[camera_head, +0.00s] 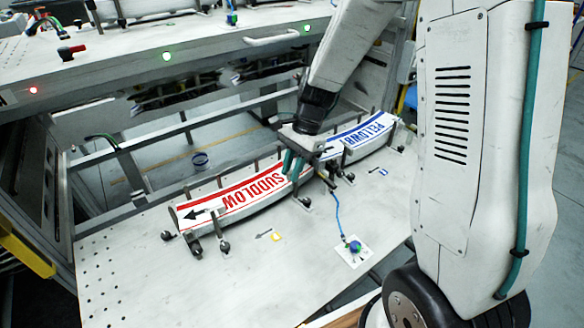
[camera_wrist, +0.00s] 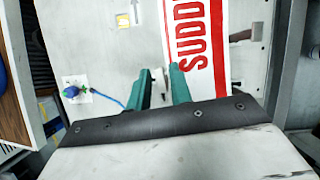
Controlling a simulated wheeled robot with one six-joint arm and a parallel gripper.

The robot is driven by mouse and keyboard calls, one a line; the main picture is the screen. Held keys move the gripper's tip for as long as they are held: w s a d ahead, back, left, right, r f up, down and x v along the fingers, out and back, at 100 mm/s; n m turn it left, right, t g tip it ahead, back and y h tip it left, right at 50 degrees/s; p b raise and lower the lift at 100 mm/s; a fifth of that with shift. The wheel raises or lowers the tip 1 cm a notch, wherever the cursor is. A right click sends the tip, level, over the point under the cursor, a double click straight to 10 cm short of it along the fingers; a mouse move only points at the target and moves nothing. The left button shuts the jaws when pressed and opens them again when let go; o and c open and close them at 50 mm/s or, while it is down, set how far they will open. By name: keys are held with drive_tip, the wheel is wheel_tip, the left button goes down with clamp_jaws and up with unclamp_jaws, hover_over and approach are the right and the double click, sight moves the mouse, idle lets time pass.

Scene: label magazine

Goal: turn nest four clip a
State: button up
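A long curved white label plate with red "SUDDLOW" lettering (camera_head: 255,193) lies in a nest on the pale lower board; it also shows in the wrist view (camera_wrist: 205,50). Dark clips with round knobs stand along its edges, one of them (camera_head: 222,246) near its left end. My gripper (camera_head: 293,164) points down at the right end of this plate. In the wrist view its two green fingers (camera_wrist: 160,85) stand apart beside the plate's edge. A small pale piece, perhaps a clip, shows between them; whether they press on it is unclear. Which clip is clip a cannot be told.
A blue-lettered plate (camera_head: 368,133) lies further right on the board. A blue-green knob on a white square (camera_head: 353,246), with a blue cable, sits in front. An upper shelf (camera_head: 200,48) with lit green and red lamps overhangs the back.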

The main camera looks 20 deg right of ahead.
clamp_jaws()
drive_tip(key=shift+n, duration=0.3)
drive_tip(key=n+g, duration=0.1)
drive_tip(key=n, duration=0.2)
drive_tip(key=shift+s+d+h, duration=0.1)
drive_tip(key=shift+s+h, duration=0.1)
drive_tip(key=shift+h, duration=0.2)
drive_tip(key=shift+s+d+n+g+h, duration=0.1)
drive_tip(key=shift+d+n+g+h, duration=0.45)
drive_tip(key=shift+n, duration=1.8)
drive_tip(key=shift+s+a+n+g+h, duration=0.1)
drive_tip(key=shift+n+h, duration=0.9)
drive_tip(key=shift+n, duration=1.4)
drive_tip(key=shift+s+d+n+g+h, duration=0.1)
drive_tip(key=shift+d+n+g+h, duration=0.45)
drive_tip(key=shift+n, duration=1.8)
drive_tip(key=shift+w+a+t+h, duration=0.1)
drive_tip(key=shift+a+t+h, duration=0.1)
drive_tip(key=shift+t+h, duration=0.1)
